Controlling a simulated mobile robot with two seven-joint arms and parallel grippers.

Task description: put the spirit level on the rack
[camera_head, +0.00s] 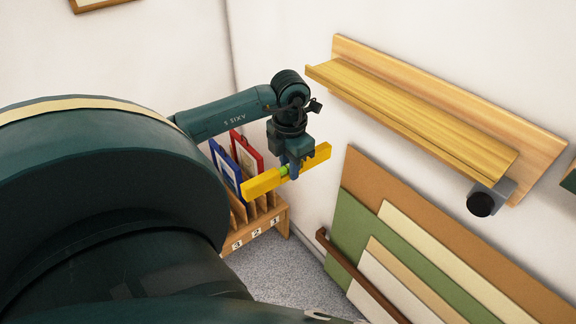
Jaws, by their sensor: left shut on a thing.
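The spirit level (262,182) is a yellow bar with a green patch near its middle. My left gripper (291,170) is shut around the middle of the level and holds it in the air, slanting up to the right in the picture. A wooden slotted rack (270,222) with number labels stands below and behind it, in the corner. A blue-framed print (226,168) and a red-framed print (240,145) stand in its slots. The gripper and level hide part of the rack. My right gripper is not in view.
A wooden wall ledge (410,108) runs along the right wall, with a grey bracket and black knob (480,203) at its near end. Below it, coloured boards (440,235) lean behind a brown rail (350,268). Grey speckled floor (280,272) shows between rack and boards.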

